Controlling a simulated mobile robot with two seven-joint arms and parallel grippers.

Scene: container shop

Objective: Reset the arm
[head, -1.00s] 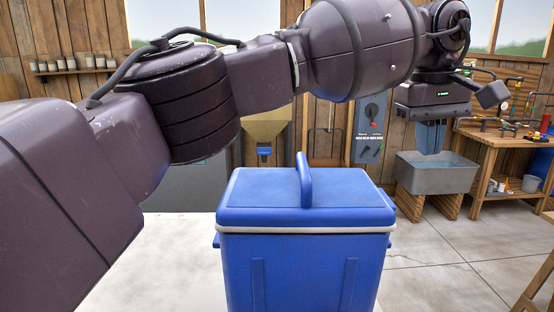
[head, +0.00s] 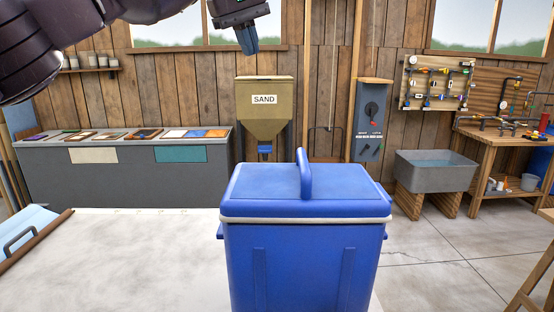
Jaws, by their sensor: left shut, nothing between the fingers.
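My left arm comes in from the upper left in the head view. My left gripper (head: 247,40) hangs near the top edge, left of centre, with its blue-grey fingers together and nothing between them. It is above and well apart from the blue cooler box below. My right gripper is not in view.
A blue cooler (head: 300,245) with its lid on and handle upright stands on a pale table (head: 120,255). The table's left part is mostly clear. Behind are a sand hopper (head: 265,115), a grey counter (head: 110,180), a water trough (head: 435,172) and a wooden workbench (head: 500,140).

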